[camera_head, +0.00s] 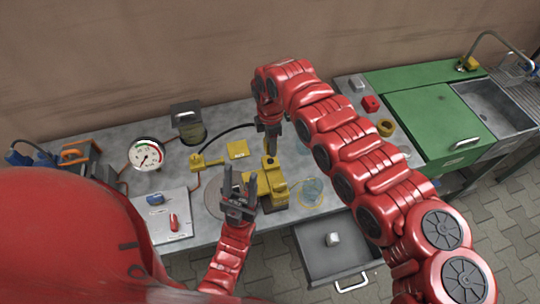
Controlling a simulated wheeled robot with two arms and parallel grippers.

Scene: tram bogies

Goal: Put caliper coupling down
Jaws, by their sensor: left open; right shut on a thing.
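My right gripper (270,146) points down at the yellow caliper (272,187) in the middle of the bench. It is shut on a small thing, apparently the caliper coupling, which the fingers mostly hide. A thin black hose (225,131) curves from the left up to this gripper. I cannot tell if the held part touches the caliper. My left gripper (238,193) is open and empty, its fingers pointing up just left of the caliper.
A round gauge (146,154), a dark-lidded jar (188,125) and a grey tray (160,215) with small tools are at the left. A flat yellow block (237,150) lies behind the caliper. An open drawer (345,259) juts out in front. A green cabinet (437,120) stands at the right.

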